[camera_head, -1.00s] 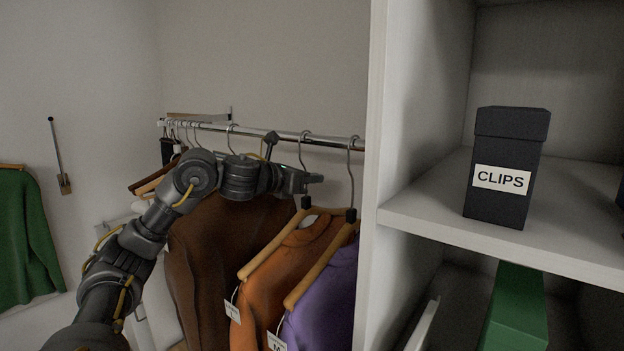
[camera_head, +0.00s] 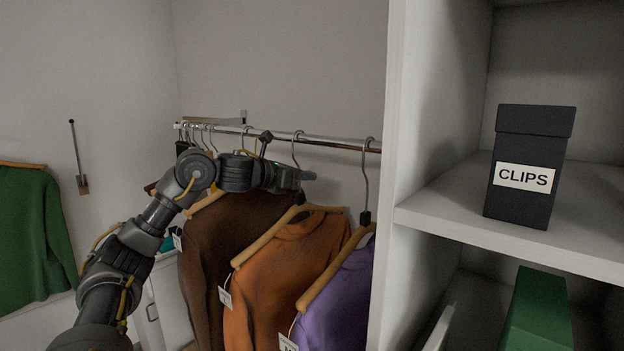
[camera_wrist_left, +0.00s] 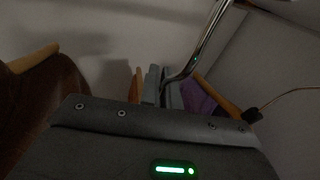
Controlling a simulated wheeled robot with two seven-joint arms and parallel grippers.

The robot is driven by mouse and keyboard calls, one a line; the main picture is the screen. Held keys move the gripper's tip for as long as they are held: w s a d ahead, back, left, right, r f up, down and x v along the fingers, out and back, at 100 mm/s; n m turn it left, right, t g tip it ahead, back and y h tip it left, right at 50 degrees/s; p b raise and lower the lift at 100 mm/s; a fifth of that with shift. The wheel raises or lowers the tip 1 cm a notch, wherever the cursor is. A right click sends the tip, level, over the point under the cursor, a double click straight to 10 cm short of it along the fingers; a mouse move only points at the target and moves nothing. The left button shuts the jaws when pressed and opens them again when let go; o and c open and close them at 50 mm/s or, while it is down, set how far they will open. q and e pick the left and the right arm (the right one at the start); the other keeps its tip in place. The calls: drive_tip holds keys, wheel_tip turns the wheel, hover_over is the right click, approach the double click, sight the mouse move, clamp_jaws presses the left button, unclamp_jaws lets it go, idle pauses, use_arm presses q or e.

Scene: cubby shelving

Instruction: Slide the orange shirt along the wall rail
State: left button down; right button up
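The orange shirt (camera_head: 285,275) hangs on a wooden hanger from the chrome wall rail (camera_head: 328,142), between the brown garment (camera_head: 230,245) and the purple shirt (camera_head: 340,305). My left gripper (camera_head: 303,175) is at the orange shirt's hanger hook (camera_head: 297,150), just below the rail. In the left wrist view my fingers (camera_wrist_left: 162,90) are close together with the chrome hook (camera_wrist_left: 200,45) running down between them. They look shut on it, though the contact itself is dark. My right gripper is not in view.
A white shelf unit (camera_head: 392,160) stands close to the rail's right end, with a black CLIPS box (camera_head: 530,165) and a green box (camera_head: 538,315). Several hangers (camera_head: 200,132) crowd the rail's left end. A green garment (camera_head: 35,235) hangs on the left wall.

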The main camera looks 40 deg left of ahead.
use_arm(q)
drive_tip(key=a, duration=0.6)
drive_tip(key=shift+a+p, duration=0.2)
drive_tip(key=shift+p, duration=0.1)
drive_tip(key=shift+s, duration=0.1)
drive_tip(key=c, duration=1.6)
unclamp_jaws()
drive_tip(key=shift+o, duration=0.2)
drive_tip(key=shift+s, duration=0.1)
